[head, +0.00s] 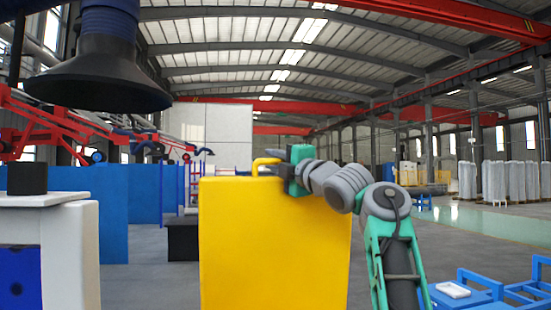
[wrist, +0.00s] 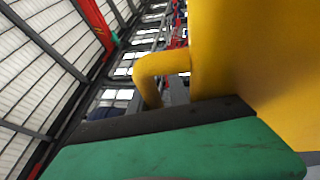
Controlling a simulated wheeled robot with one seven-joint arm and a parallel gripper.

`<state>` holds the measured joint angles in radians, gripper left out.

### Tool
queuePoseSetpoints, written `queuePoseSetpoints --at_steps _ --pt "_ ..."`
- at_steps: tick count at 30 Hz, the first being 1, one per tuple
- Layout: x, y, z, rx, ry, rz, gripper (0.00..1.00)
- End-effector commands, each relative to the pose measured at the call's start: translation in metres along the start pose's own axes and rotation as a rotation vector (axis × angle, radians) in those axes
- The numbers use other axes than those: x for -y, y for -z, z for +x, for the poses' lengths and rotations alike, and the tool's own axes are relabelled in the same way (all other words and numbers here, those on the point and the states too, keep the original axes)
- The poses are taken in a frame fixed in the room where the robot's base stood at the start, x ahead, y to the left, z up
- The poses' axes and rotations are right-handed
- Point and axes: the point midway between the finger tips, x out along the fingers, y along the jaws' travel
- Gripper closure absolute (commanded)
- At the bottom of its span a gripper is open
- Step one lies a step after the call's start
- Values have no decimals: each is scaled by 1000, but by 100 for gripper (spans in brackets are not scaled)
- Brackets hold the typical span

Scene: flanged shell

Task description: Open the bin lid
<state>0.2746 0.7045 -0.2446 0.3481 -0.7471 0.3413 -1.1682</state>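A tall yellow panel (head: 275,245), part of the bin, stands upright in the middle of the head view. I cannot tell whether it is the lid or the body. A bent yellow handle (head: 266,161) sticks out at its top edge and also shows in the wrist view (wrist: 160,66). My green and dark gripper (head: 285,171) is at the top edge, right beside the handle. In the wrist view a green finger with a black pad (wrist: 160,121) crosses in front of the handle's lower end. The other finger and any grip on the handle are hidden.
A white cabinet (head: 75,235) with a blue front and a black block (head: 27,178) on top stands at the left. A wide dark funnel-shaped hood (head: 98,85) hangs at the upper left. Blue frames (head: 480,290) stand at the lower right. Grey floor is open behind them.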

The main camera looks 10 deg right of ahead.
Motion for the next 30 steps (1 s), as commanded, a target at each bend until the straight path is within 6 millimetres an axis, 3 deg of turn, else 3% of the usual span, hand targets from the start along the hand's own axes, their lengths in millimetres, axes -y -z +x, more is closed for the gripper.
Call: queuePoseSetpoints --at_steps 1,8,19,30 --pt "21 -4 5 -2 32 14 77" --pt "22 -5 -3 0 30 13 77" --pt "14 -10 -75 14 16 9 77" --pt "6 -7 -83 8 11 8 77"
